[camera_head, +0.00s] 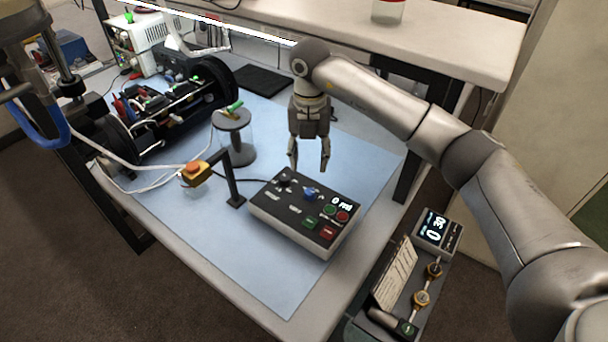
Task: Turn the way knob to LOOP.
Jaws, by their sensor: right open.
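A black control box (268,204) with a sloped top lies on the blue mat. Its panel carries a black knob (285,178) at the back left and a blue knob (310,193) near the middle. The panel's labels are too small to read, so I cannot tell which knob is the way knob or where it points. My right gripper (310,166) hangs fingers down over the back edge of the box, between and slightly above the two knobs in the picture. It is open and empty. I cannot make out my left gripper.
A yellow box with an orange button (194,171) stands on a black post left of the control box. Behind it are a round grey stand (232,122) and an opened cylinder with electronics (165,105). A device with a lit display (436,229) is at right. Mat in front is clear.

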